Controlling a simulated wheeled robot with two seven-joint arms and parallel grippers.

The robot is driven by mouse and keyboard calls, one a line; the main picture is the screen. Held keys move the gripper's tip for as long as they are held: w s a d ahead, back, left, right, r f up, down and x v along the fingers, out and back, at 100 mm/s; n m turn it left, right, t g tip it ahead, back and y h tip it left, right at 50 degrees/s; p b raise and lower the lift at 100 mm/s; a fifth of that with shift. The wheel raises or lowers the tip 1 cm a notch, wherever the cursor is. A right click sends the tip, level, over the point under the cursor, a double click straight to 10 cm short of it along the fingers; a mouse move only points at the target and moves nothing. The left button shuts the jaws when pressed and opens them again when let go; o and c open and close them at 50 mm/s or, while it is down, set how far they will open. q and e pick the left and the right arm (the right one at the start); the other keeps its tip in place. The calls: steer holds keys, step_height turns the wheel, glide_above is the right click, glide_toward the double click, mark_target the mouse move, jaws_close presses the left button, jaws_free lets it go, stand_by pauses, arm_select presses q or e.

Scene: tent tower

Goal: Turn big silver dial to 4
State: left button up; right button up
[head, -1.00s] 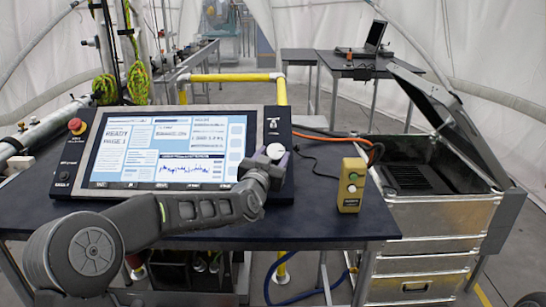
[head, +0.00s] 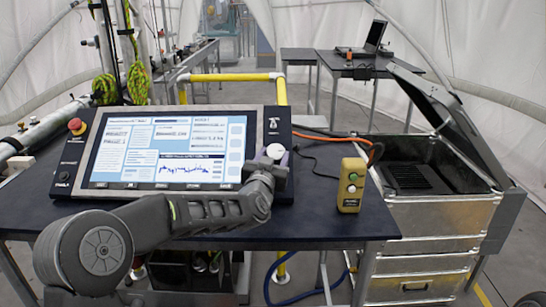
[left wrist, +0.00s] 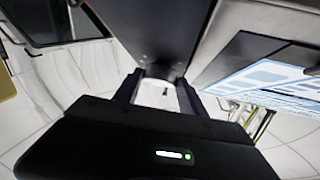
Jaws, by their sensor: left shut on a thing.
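The big silver dial (head: 276,151) sits on the right side of the control panel (head: 283,122), beside its lit screen (head: 170,150). My left gripper (head: 272,161) reaches over the panel's right part and is shut on the dial; its top shows pale between the fingers. In the left wrist view the dial (left wrist: 155,92) lies between the two fingers of my left gripper (left wrist: 155,98), with a small dark mark on it. I cannot read which number the dial points to. My right gripper is not in view.
A yellow box with buttons (head: 351,185) stands on the dark table (head: 330,222) right of the panel. A red emergency button (head: 76,126) is at the panel's left. An open metal case (head: 430,215) stands at the right. Cables run behind the panel.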

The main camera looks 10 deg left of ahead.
arm_select(q)
steer(key=n+y, duration=0.2)
steer(key=d+n+y+p, duration=0.1)
steer(key=n+y, duration=0.1)
steer(key=n, duration=0.1)
steer(key=shift+w+g+y, duration=0.1)
steer(key=shift+g+y, duration=0.3)
steer(key=n+g+y+p, duration=0.1)
steer(key=n+y, duration=0.1)
steer(key=n, duration=0.1)
steer(key=n+g+y+p, duration=0.1)
steer(key=n+y, duration=0.1)
steer(key=shift+w+d+n+g+y, duration=0.2)
steer(key=shift+n+g+y, duration=0.1)
steer(key=shift+n, duration=0.1)
steer(key=o, duration=1.4)
steer(key=shift+c, duration=0.2)
steer(key=shift+s, duration=0.15)
steer(key=b+v, duration=0.1)
steer(key=v, duration=0.6)
steer(key=shift+s+d, duration=0.2)
steer(key=shift+d, duration=0.1)
